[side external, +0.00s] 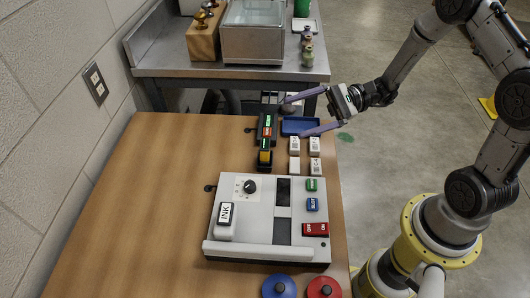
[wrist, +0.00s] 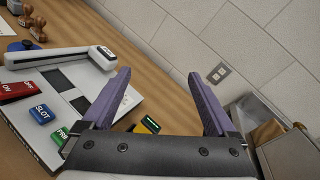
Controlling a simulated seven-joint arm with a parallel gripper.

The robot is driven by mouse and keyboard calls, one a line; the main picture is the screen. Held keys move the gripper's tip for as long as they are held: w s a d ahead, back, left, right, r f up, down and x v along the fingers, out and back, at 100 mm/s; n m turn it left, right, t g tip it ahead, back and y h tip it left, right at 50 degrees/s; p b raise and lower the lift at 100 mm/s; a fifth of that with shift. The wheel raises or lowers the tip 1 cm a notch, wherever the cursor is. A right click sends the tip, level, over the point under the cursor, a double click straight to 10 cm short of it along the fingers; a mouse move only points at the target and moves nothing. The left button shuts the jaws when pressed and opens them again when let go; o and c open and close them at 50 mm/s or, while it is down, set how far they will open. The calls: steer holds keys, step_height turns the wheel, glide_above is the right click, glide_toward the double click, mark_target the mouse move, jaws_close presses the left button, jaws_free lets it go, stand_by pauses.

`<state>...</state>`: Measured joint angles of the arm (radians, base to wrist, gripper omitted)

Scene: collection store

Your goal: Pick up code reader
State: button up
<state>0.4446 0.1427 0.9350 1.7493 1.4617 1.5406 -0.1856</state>
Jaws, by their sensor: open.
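A narrow black device with green and red labels (side external: 267,127) and a black and yellow piece (side external: 265,157) at its near end stand on the wooden table, left of the white blocks. One of these may be the code reader; I cannot tell which. In the wrist view, a yellow and green part (wrist: 147,125) shows low between my fingers, mostly hidden by my gripper body. My gripper (side external: 294,116) is open with purple fingers, to the right of the black device and near the blue tray. In the wrist view my gripper (wrist: 158,75) has nothing between its fingertips.
Several white labelled blocks (side external: 295,145) stand near the blue tray (side external: 291,127). A grey machine (side external: 258,205) with buttons and an INK piece fills the table's middle. Blue (side external: 279,287) and red (side external: 324,287) discs lie in front. A steel bench (side external: 180,62) stands behind; the table's left is clear.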

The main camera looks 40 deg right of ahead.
mark_target(265, 154)
steer(key=d+f+m+t+h, duration=0.1)
steer(key=d+f+m+t, duration=0.1)
steer(key=f, duration=0.3)
steer(key=s+d+f+m+t+h, duration=0.1)
steer(key=d+f+m+t, duration=0.1)
steer(key=f+m, duration=0.3)
steer(key=s+d+f+m+t+h, duration=0.1)
steer(key=d+f+m+t, duration=0.1)
steer(key=f, duration=0.3)
steer(key=shift+s+d+f+m+t, duration=0.15)
steer(key=shift+d+m+t, duration=0.2)
steer(key=shift+m, duration=0.45)
steer(key=x, duration=1.3)
steer(key=shift+w+a+f, duration=0.1)
steer(key=shift+w+f, duration=0.1)
steer(key=shift+w, duration=0.2)
steer(key=c, duration=1.5)
steer(key=shift+o, duration=0.2)
steer(key=shift+r, duration=0.1)
